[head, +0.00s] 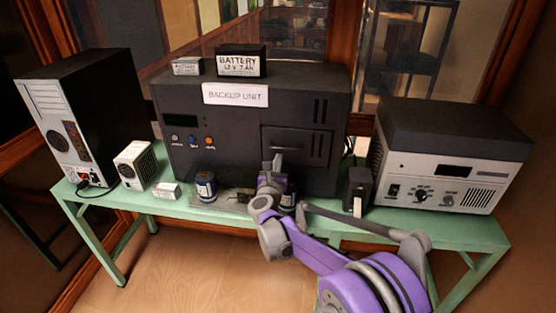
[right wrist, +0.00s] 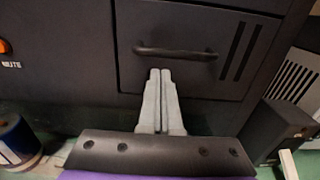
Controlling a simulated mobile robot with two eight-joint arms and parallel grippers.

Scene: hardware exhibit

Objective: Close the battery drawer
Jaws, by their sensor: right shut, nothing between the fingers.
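The battery drawer (head: 312,146) is a dark panel with a bar handle on the right of the black backup unit (head: 228,133). Its front looks flush or nearly flush with the unit; I cannot tell if a small gap is left. In the right wrist view the drawer front (right wrist: 210,82) fills the upper middle, with its dark handle (right wrist: 175,53) across it. My right gripper (head: 278,158) is shut and empty in front of the drawer. In the right wrist view its fingertips (right wrist: 160,72) are just below the handle; contact is unclear. My left gripper is out of view.
Two labelled batteries (head: 241,65) sit on the unit. A computer tower (head: 82,125) stands left, a grey-and-black device (head: 440,170) right. A dark cylinder (head: 205,187) and a small black box (head: 357,189) stand on the green table (head: 180,208) near my arm.

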